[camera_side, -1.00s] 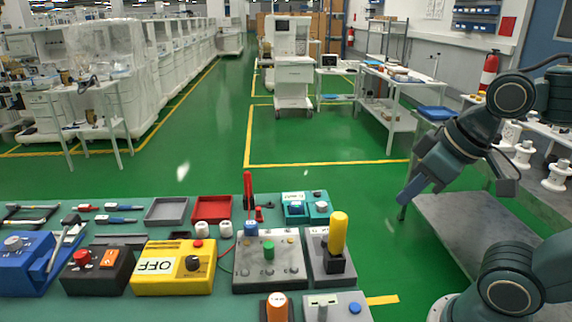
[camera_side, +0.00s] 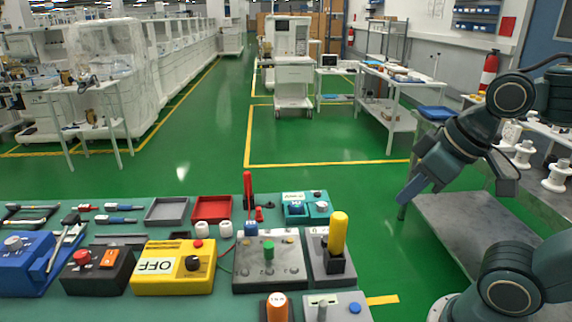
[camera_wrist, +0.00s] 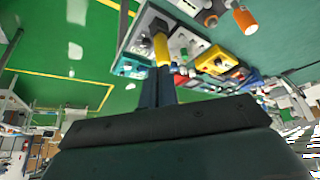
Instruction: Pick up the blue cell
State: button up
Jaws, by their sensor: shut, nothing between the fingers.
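My gripper (camera_side: 404,194) is shut and empty, in the air to the right of the bench and well apart from both. In the wrist view its dark fingers (camera_wrist: 158,88) lie together. I cannot make out the blue block clearly in the wrist view.
A yellow upright handle (camera_side: 338,233) stands tall on the bench's right side. A red-handled tool (camera_side: 247,187) stands upright behind the blue block. A yellow OFF box (camera_side: 174,268) and a red tray (camera_side: 212,209) lie to the left. Green floor is clear between bench and arm.

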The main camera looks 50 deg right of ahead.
jog(key=o, duration=1.2)
jog(key=shift+w, duration=0.1)
jog(key=w+d+f+n+g+y, duration=0.1)
jog(key=w+d+n+y, duration=0.15)
jog(key=w, duration=0.75)
jog(key=w+d+f+n+y, duration=0.15)
jog(key=w+d+n, duration=0.25)
jog(key=w, duration=0.7)
jog(key=w+d+f+n+y, duration=0.2)
jog(key=d+f, duration=0.4)
jog(key=d, duration=0.2)
jog(key=w+d+f+n+t+y, duration=0.1)
jog(key=w+d+f+n+y, duration=0.1)
jog(key=d+f, duration=0.5)
jog(key=shift+w+d+n+t+y, duration=0.3)
jog(key=shift+w+d+n+y, duration=0.05)
jog(key=shift+d+y, duration=0.25)
